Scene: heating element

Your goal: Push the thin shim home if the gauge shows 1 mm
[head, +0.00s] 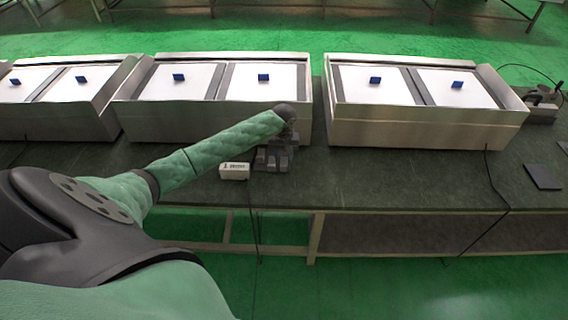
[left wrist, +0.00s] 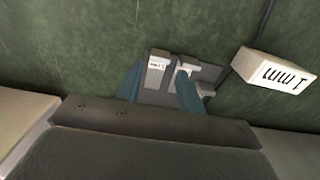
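A white gauge box (head: 234,171) stands on the dark green bench. In the left wrist view the gauge box (left wrist: 274,68) shows upside down and appears to read 1 MM. Beside it is a dark grey block (head: 272,158) with upright parts. In the left wrist view the block (left wrist: 150,97) carries a pale labelled piece (left wrist: 157,68) and a second pale piece (left wrist: 186,68). The label is too small to read, and I cannot tell which is the thin shim. My left gripper (left wrist: 160,72) is over the block, its blue fingers apart, apparently with nothing held. My right gripper is out of view.
Metal trays (head: 140,120) and (head: 425,125) with white panels and blue knobs line the bench behind the block. A dark plate (head: 543,177) lies at the right. A cable hangs over the front edge by the gauge.

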